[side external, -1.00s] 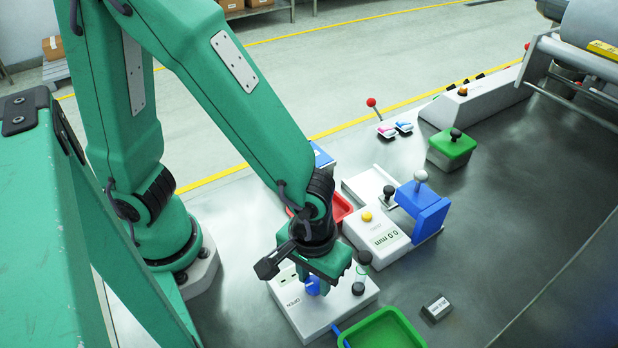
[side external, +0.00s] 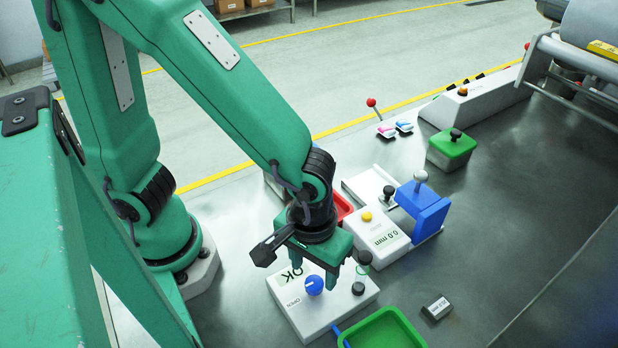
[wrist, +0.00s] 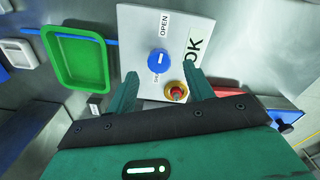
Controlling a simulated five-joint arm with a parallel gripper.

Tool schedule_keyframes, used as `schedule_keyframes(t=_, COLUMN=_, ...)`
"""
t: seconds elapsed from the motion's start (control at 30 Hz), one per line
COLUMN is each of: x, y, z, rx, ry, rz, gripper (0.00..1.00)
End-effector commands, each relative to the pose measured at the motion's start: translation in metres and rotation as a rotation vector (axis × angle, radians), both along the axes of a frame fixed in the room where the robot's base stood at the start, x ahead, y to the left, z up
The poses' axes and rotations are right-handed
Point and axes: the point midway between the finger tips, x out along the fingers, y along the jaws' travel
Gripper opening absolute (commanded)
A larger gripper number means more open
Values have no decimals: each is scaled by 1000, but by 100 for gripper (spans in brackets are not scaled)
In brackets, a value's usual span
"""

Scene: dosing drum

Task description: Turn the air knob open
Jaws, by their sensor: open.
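The blue round air knob (side external: 314,285) sits on a pale box (side external: 300,318) with an OPEN label beside it. The knob also shows in the wrist view (wrist: 158,61), with a white mark across it; I cannot tell exactly where the mark points. A small display (side external: 291,273) on the box reads OK. My gripper (side external: 314,270) is open and empty, raised above the box and clear of the knob. In the wrist view its two fingers (wrist: 161,75) lie either side of the knob's line of sight.
A green tray (side external: 385,330) stands in front of the box. Dark-topped controls (side external: 358,288) stand at its right side. A gauge with a 0.0 mm display (side external: 385,240), a blue bracket (side external: 425,210) and a red tray (side external: 344,207) are behind. The bench at right is mostly clear.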

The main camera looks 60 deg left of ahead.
Motion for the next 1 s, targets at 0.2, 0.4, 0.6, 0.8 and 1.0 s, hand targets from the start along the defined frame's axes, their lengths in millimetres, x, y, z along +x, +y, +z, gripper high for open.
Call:
schedule_keyframes(t=0.2, x=0, y=0, z=26, rx=-2, ry=-2, rz=0, gripper=52)
schedule_keyframes(t=0.4, x=-1, y=1, z=41, rx=-1, ry=0, rz=0, gripper=52)
schedule_keyframes(t=0.6, x=-1, y=1, z=45, rx=1, ry=0, rz=0, gripper=52)
schedule_keyframes(t=0.8, x=-1, y=1, z=45, rx=1, ry=0, rz=0, gripper=52)
schedule_keyframes(t=1.0, x=2, y=5, z=49, rx=-7, ry=-8, rz=-7, gripper=52)
